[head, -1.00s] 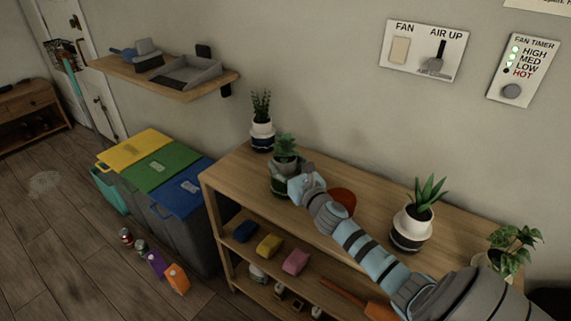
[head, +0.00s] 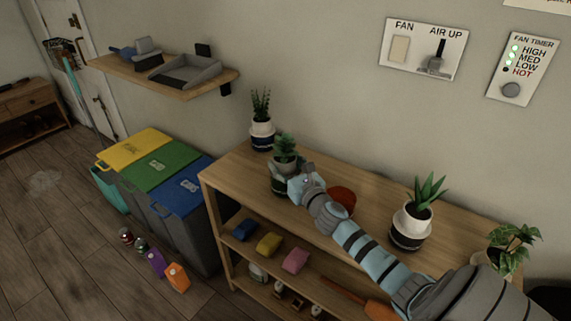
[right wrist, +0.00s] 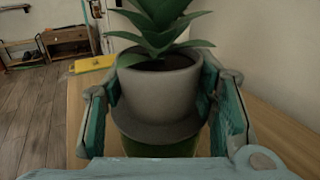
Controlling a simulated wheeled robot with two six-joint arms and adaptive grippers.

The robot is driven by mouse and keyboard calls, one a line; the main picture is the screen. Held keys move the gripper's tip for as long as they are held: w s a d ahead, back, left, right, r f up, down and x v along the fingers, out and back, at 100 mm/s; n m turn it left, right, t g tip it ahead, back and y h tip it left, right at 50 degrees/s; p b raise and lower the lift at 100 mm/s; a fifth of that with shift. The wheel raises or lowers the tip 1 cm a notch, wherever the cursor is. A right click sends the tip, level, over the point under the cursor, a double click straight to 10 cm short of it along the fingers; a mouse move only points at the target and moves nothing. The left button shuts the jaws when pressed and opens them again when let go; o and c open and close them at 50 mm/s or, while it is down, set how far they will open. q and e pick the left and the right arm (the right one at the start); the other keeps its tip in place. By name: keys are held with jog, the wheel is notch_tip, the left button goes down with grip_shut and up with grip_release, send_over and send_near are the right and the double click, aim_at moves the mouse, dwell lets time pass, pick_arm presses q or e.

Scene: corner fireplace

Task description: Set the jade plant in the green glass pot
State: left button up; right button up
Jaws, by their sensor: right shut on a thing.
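The jade plant (head: 285,143) has thick green leaves and sits in a grey pot, which fills the middle of the right wrist view (right wrist: 158,100). My right gripper (head: 296,183) is shut on this grey pot, with one finger on each side. The green glass pot (head: 279,188) stands on the shelf top directly below, and its green wall shows under the grey pot in the right wrist view (right wrist: 160,149). The plant looks upright. I cannot tell whether the grey pot rests inside the glass or hangs just over it. My left gripper is not in view.
On the wooden shelf top (head: 378,226), a spiky plant (head: 262,108) stands behind, and a red pot (head: 343,197), an aloe (head: 424,197) and a leafy plant (head: 511,243) stand to the right. Colored bins (head: 168,163) are on the left. The wall is close behind.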

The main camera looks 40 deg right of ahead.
jog(key=shift+f+b, duration=0.35)
jog(key=shift+f, duration=0.1)
jog(key=o, duration=0.9)
jog(key=shift+o, duration=0.2)
jog(key=shift+s, duration=0.1)
jog(key=s, duration=0.4)
jog(key=s+a, duration=0.1)
jog(key=s, duration=0.2)
jog(key=s+a, duration=0.1)
jog(key=s, duration=0.3)
jog(key=shift+s+a, duration=0.15)
jog(key=shift+s, duration=0.2)
